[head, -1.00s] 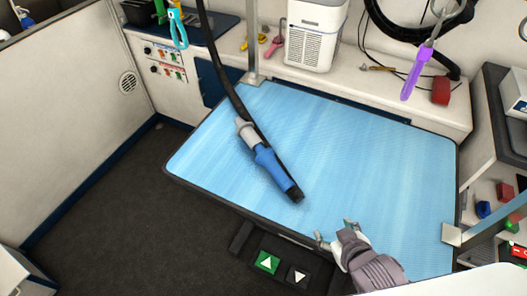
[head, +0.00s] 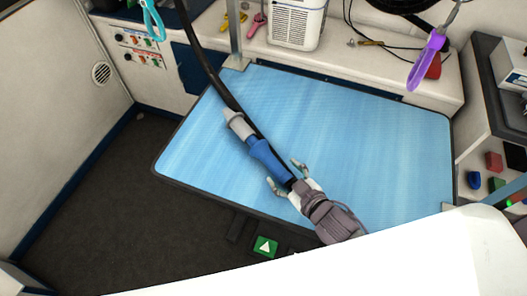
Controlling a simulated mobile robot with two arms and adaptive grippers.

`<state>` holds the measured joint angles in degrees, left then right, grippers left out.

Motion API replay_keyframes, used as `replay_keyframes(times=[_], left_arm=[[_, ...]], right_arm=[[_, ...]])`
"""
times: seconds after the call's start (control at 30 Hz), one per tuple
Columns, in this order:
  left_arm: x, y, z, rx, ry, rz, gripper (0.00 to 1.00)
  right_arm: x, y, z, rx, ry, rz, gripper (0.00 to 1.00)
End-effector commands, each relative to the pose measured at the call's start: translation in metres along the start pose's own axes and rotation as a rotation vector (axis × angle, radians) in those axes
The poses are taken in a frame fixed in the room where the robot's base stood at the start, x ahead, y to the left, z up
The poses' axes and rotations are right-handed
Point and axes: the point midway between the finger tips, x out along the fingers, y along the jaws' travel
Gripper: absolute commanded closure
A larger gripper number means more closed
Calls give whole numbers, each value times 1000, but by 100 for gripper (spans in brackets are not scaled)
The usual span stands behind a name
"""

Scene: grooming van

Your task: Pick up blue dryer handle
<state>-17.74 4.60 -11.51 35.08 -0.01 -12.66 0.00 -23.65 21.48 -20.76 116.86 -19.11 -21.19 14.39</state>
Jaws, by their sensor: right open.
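The blue dryer handle (head: 268,160) lies on the light blue grooming table (head: 370,150), slanting from upper left to lower right. Its grey collar (head: 238,124) joins a black hose (head: 205,62) that comes down from the top of the picture. My right gripper (head: 286,175) is open at the handle's lower right end. Its two fingers show on either side of the black tip, which is partly hidden by the gripper. I cannot tell whether the fingers touch it. My left gripper is not in view.
A metal post (head: 234,35) stands at the table's back left edge. A white box-shaped appliance (head: 297,22) sits on the back counter. A purple tool (head: 427,60) hangs at the upper right. The table's right half is clear.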

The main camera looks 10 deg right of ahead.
Motion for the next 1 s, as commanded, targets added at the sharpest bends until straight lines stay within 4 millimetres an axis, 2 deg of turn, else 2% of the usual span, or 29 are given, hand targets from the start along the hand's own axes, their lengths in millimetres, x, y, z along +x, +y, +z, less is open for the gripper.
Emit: replay_keyframes(times=[0.23,0.43,0.73,0.77,1.0], left_arm=[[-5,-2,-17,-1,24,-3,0],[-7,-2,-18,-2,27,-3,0],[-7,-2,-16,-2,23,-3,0],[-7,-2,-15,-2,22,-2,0],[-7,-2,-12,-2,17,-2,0]], right_arm=[[23,-1,-3,0,1,1,29],[51,-3,-2,1,0,1,29],[56,-4,-1,1,-1,-1,29],[56,-4,-1,1,-1,-1,33],[56,-4,-1,0,-1,0,73]])
